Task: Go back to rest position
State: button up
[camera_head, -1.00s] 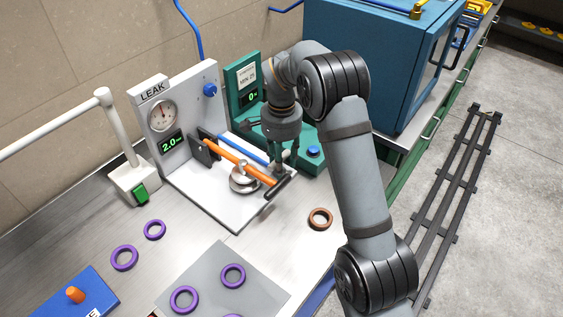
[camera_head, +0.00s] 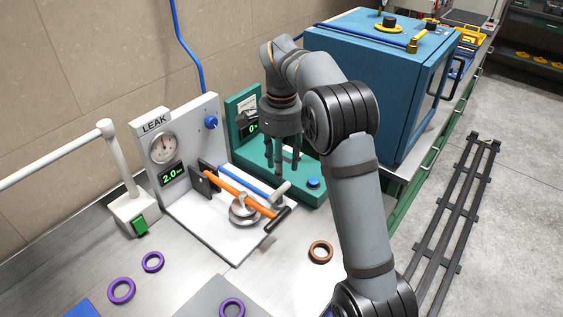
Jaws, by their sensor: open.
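My gripper (camera_head: 281,170) points down, open and empty, above the back right of the leak tester and in front of the green device (camera_head: 303,193). Its fingers hang apart and hold nothing that I can see. The leak tester (camera_head: 190,243) has a white base, an upright panel with a round dial (camera_head: 163,148) and a green readout. An orange lever (camera_head: 236,192) with a dark crossbar lies across the tester over a round metal piece (camera_head: 243,212). My arm comes down the right side of the picture.
A large blue cabinet (camera_head: 362,85) stands at the back right. A white post with a green switch (camera_head: 140,225) stands at left. Purple rings (camera_head: 121,290) and a brown ring (camera_head: 321,251) lie on the steel bench. Dark rails (camera_head: 455,225) run along the floor at right.

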aim_at(281, 189)
jog(key=shift+r, duration=0.4)
notch_tip(281, 189, down, 12)
jog(key=shift+s+f, duration=0.1)
jog(key=shift+f, duration=0.1)
jog(key=shift+r+n+p, duration=0.45)
jog(key=shift+n+p, duration=0.05)
jog(key=shift+p, duration=0.45)
jog(key=shift+w+r+b, duration=0.25)
jog(key=shift+r+b, duration=0.1)
jog(key=shift+b, duration=0.1)
jog(key=shift+s+r, duration=0.15)
jog(key=shift+r, duration=0.65)
